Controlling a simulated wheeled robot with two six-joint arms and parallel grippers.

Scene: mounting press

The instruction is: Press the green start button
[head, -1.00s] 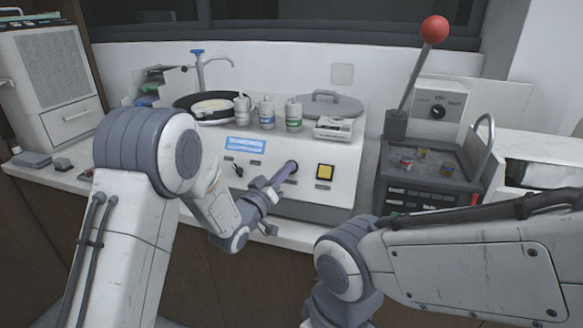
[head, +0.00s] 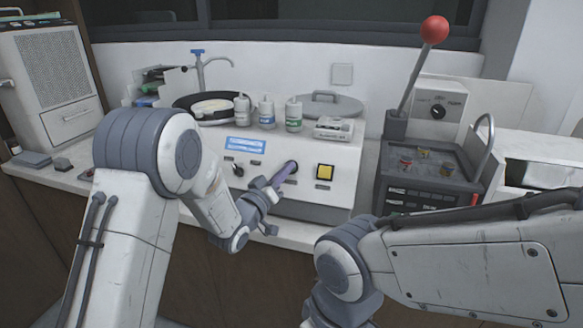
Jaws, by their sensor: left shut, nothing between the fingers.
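The white machine (head: 340,195) in the middle of the counter has a sloped front panel. No green button shows; the gripper covers part of the panel there. My right arm comes in from the right, but its gripper is out of view.
To the right stands a press (head: 433,185) with a red-balled lever (head: 434,30). A white cabinet unit (head: 55,85) stands left.

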